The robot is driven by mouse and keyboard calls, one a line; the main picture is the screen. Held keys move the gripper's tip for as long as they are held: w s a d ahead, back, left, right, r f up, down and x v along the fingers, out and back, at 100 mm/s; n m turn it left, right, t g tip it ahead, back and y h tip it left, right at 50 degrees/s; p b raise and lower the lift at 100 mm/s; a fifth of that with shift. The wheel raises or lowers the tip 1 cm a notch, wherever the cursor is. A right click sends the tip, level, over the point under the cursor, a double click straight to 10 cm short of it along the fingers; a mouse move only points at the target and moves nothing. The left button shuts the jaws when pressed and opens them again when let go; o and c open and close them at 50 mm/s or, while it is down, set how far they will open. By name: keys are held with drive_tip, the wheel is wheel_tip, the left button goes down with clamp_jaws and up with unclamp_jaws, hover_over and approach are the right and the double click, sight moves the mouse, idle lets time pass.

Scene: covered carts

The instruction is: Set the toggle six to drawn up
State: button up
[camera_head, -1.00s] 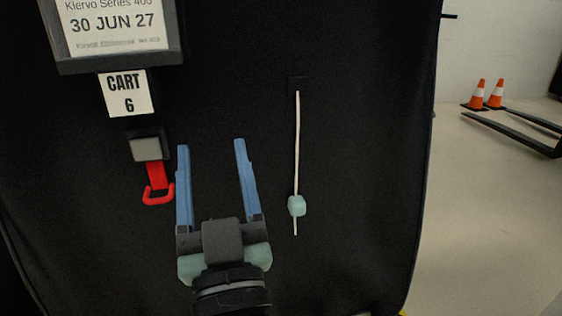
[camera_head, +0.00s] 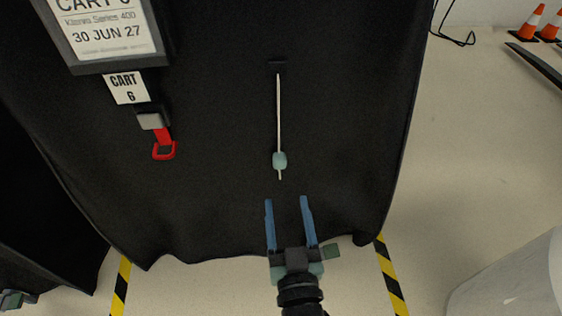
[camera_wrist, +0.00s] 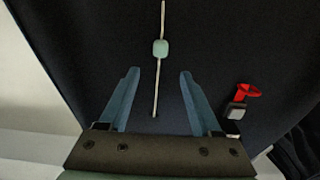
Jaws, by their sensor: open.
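The toggle (camera_head: 280,160) is a pale green bead near the lower end of a white cord (camera_head: 278,110) that hangs straight down the black cover of cart 6. A short tail of cord shows below the bead. My gripper (camera_head: 287,200) is open and empty, with blue fingers pointing up toward the cord's end, below the toggle in the head view. In the wrist view the toggle (camera_wrist: 160,48) lies beyond the fingertips, and the cord's tail (camera_wrist: 156,95) hangs between the open fingers (camera_wrist: 158,72). The fingers do not touch the bead.
A label reading CART 6 (camera_head: 126,88) hangs under a framed sign (camera_head: 105,30). A grey buckle with a red pull loop (camera_head: 164,149) is left of the cord. Yellow-black floor tape (camera_head: 390,278), a white rounded object (camera_head: 515,280) and traffic cones (camera_head: 535,20) stand around.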

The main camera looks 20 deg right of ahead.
sight(280, 164)
drive_tip(key=b+x, duration=0.3)
drive_tip(key=x, duration=0.7)
drive_tip(key=shift+w+b, duration=0.35)
drive_tip(key=shift+b, duration=0.05)
clamp_jaws()
idle(0.9)
